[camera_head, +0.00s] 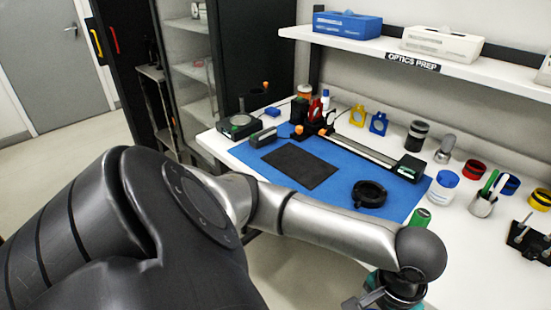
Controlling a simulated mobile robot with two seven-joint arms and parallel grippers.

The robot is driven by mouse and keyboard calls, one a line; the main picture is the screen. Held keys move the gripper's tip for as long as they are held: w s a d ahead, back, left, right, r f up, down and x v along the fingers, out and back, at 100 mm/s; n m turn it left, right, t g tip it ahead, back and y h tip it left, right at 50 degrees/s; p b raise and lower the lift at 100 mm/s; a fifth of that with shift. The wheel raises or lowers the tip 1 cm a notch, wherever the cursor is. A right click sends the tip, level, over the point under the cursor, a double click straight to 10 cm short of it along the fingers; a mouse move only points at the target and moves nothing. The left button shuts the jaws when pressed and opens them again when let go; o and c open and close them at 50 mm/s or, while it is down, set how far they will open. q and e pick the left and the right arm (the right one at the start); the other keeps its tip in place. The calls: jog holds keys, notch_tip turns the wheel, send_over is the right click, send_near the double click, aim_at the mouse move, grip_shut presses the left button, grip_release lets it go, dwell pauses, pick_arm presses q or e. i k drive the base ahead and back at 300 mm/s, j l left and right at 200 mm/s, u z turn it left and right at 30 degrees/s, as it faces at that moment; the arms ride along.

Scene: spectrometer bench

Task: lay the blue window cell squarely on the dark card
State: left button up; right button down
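The dark card (299,166) lies flat on the blue mat (340,200), with nothing resting on it. A small blue upright frame with a round opening (379,123) stands at the back of the bench beside a similar yellow one; it looks like the blue window cell. My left arm comes in from the left and crosses the front of the bench. My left gripper (372,298) is at the bottom edge, partly cut off, well away from the card and the blue frame; its fingers cannot be made out. My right gripper is not in view.
A long rail (365,150) with end blocks stands behind the card. A black ring (369,194) sits on the mat to the card's right. Jars, a tool cup (481,205) and coloured rings crowd the right side. A shelf (440,68) overhangs the back.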

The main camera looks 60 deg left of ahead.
aim_at(298, 163)
jog(key=k+j, duration=0.1)
jog(key=j, duration=0.35)
jog(key=k+j, duration=0.15)
jog(key=j, duration=0.25)
jog(key=k+j, duration=0.1)
jog(key=j, duration=0.35)
jog(key=k+j, duration=0.15)
jog(key=j, duration=0.25)
